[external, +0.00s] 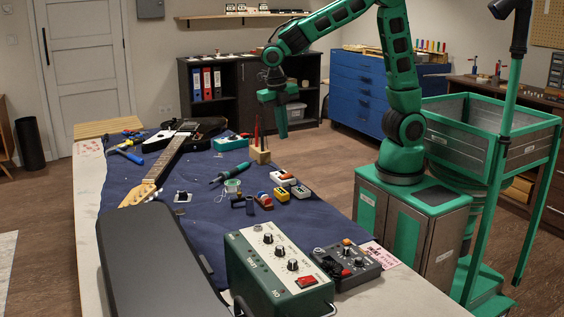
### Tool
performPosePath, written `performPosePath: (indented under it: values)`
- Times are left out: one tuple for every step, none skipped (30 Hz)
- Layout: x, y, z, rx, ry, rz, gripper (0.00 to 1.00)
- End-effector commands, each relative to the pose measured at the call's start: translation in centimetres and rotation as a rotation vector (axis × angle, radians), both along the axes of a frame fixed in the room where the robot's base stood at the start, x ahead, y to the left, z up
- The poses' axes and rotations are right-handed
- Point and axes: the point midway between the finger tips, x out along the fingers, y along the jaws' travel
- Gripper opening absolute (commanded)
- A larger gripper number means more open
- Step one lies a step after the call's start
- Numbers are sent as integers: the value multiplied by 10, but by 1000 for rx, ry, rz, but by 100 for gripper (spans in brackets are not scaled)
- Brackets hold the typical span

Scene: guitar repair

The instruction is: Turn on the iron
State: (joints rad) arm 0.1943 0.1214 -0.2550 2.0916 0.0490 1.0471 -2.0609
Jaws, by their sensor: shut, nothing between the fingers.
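My gripper (282,130) hangs pointing down in the air over the far right side of the workbench, shut and empty. It is apart from everything on the bench. A teal pen-shaped tool (222,175), which looks like the soldering iron, lies on the blue mat near the middle of the bench. At the near end stands a green box (278,270) with several knobs, a red rocker switch (307,282) and an "ON" label. I cannot tell which box powers the iron or the switch's state.
An electric guitar (168,158) lies on the blue mat (200,235). A black case (158,265) fills the near left. A wooden holder with upright tools (260,154) stands near my gripper. Small pedals (282,194) and loose parts lie mid-bench.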

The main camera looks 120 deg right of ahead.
Motion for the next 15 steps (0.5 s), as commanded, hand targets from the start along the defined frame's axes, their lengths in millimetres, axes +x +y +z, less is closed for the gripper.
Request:
performPosePath:
  values:
    - [-1, 0, -5, 1, 3, 0, 0]
    - [-2, 0, -9, 1, 2, 0, 0]
    - [-2, 0, -14, 1, 3, 0, 0]
    - [-3, 0, -19, 1, 3, 0, 0]
    - [-4, 1, -24, 2, 3, 1, 0]
    - [-5, 0, -31, 2, 4, 1, 0]
    - [-6, 0, -37, 2, 4, 1, 0]
    - [-7, 1, -42, 2, 5, 1, 0]
    - [-8, 0, -50, 2, 4, 0, 0]
    - [-9, 0, -55, 1, 4, 0, 0]
    - [-9, 0, -61, 1, 4, -1, 0]
    - [-11, 0, -69, 1, 4, -1, 0]
    - [-12, 0, -74, 2, 4, -1, 0]
    - [-12, 0, -80, 1, 4, -1, 0]
    - [-13, 0, -87, 2, 5, -1, 0]
